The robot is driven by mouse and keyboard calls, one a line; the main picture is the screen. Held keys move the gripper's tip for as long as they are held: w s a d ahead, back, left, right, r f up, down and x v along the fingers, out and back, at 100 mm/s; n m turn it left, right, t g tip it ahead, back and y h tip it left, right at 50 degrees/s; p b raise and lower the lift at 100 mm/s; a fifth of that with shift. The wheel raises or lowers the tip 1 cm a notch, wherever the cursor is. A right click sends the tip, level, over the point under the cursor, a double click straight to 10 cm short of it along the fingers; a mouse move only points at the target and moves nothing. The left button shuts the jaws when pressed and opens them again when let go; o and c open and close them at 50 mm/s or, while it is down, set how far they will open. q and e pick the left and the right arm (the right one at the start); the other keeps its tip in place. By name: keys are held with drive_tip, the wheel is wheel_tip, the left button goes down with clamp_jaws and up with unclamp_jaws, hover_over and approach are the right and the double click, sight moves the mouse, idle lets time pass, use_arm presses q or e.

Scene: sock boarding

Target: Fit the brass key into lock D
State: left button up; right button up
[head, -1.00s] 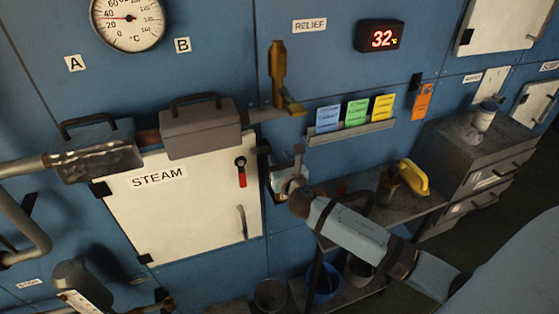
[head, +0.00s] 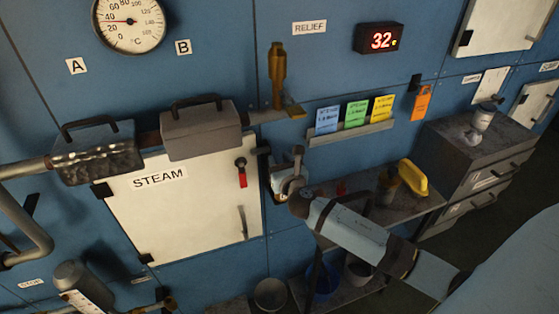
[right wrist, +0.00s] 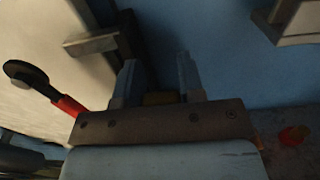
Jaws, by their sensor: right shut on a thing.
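My right gripper (head: 288,180) is in front of the blue wall, just right of the STEAM door. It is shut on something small. In the right wrist view, a dull brass-coloured piece (right wrist: 160,98) shows low between the two fingers (right wrist: 158,75); it looks like the brass key, but its shape is mostly hidden. I cannot make out a lock marked D in either view. Labels A (head: 76,66) and B (head: 183,47) are on the wall at the upper left. My left gripper is not in view.
The white STEAM door (head: 180,215) has a red-handled lever (head: 241,172), also near my fingers in the right wrist view (right wrist: 45,90). A card rack (head: 350,133) is up and right. A shelf (head: 370,205) with a yellow-handled item (head: 413,177) stands at right, beside a grey cabinet (head: 470,150).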

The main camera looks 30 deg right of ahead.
drive_tip(key=shift+f+b, duration=1.6)
drive_tip(key=shift+f, duration=0.6)
drive_tip(key=o, duration=1.1)
drive_tip(key=shift+c, duration=0.2)
drive_tip(key=shift+s+a, duration=0.15)
drive_tip(key=shift+s, duration=0.4)
drive_tip(key=b+v, duration=0.1)
drive_tip(key=v, duration=1.1)
drive_tip(key=shift+s+b, duration=0.3)
drive_tip(key=shift+s, duration=0.1)
